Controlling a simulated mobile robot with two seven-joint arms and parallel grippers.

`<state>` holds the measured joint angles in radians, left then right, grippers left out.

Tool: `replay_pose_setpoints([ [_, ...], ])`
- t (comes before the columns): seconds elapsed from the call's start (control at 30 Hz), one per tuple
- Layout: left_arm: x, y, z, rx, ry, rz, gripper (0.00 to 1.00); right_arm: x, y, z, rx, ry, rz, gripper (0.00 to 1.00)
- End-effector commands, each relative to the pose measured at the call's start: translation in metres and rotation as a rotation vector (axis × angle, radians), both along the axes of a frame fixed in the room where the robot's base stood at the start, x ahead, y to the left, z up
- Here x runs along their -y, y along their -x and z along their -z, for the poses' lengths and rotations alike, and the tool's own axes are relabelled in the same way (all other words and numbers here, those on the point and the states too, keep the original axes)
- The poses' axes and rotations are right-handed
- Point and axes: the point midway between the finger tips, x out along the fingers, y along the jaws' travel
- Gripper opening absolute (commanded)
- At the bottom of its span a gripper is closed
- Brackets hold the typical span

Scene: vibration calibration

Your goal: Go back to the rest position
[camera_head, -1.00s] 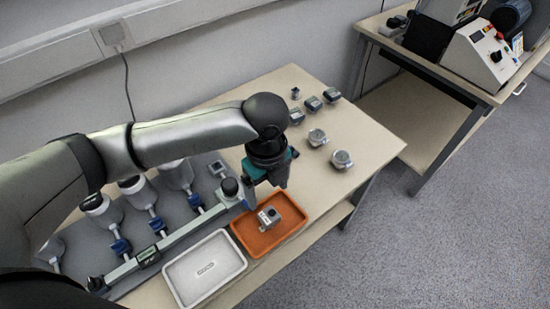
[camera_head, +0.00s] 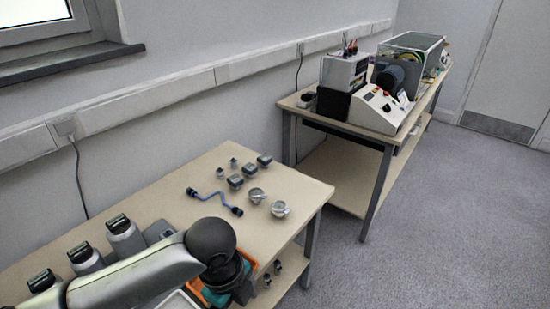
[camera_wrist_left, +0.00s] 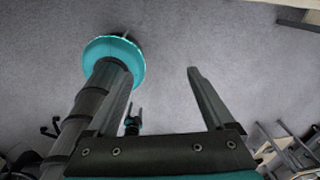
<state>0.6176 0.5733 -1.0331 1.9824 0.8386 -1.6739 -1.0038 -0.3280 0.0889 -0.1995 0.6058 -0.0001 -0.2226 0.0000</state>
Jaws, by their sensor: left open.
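My left arm comes in from the lower left in the head view. My left gripper (camera_head: 222,297) is at the bottom edge there, over the orange tray (camera_head: 250,262), and its fingers cannot be made out in that view. In the left wrist view the two fingers (camera_wrist_left: 160,75) stand wide apart with nothing held between them. Grey floor shows beyond them. The orange tray is mostly hidden behind the gripper, and only a corner of the white tray (camera_head: 178,301) shows. My right gripper cannot be identified in either view.
The wooden table (camera_head: 185,172) holds several small grey devices, two round metal parts (camera_head: 280,209) and a blue cable (camera_head: 213,196). A second table (camera_head: 345,135) carries a control box (camera_head: 378,108). The floor (camera_head: 440,220) at right is clear.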

Motion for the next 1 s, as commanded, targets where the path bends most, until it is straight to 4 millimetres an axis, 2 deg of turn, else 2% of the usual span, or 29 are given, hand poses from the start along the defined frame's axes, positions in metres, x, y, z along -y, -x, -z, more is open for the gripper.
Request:
replay_pose_setpoints([
  [0.1, 0.019, 0.011, 0.002, 0.007, 0.073, -0.100, 0.87, -0.002, -0.030, -0.001, 0.046, -0.004, -0.001, 0.68],
  [0.2, 0.033, 0.020, 0.003, 0.013, 0.141, -0.216, 0.87, -0.005, -0.051, -0.003, 0.081, -0.010, 0.000, 0.68],
  [0.33, 0.046, 0.029, 0.001, 0.014, 0.238, -0.424, 0.87, -0.007, -0.048, -0.002, 0.075, -0.012, 0.001, 0.68],
  [0.47, 0.046, 0.037, 0.000, 0.007, 0.317, -0.670, 0.87, -0.010, -0.034, -0.001, 0.054, -0.015, 0.003, 0.68],
  [0.67, 0.021, 0.051, 0.004, -0.006, 0.386, -1.093, 0.87, -0.013, -0.020, 0.000, 0.031, -0.018, 0.004, 0.68],
  [0.8, -0.011, 0.066, 0.011, -0.001, 0.386, -1.385, 0.87, -0.013, -0.021, -0.001, 0.033, -0.018, 0.004, 0.68],
  [1.0, -0.057, 0.093, 0.020, 0.032, 0.344, -1.707, 0.87, -0.012, -0.025, -0.001, 0.038, -0.017, 0.004, 0.68],
])
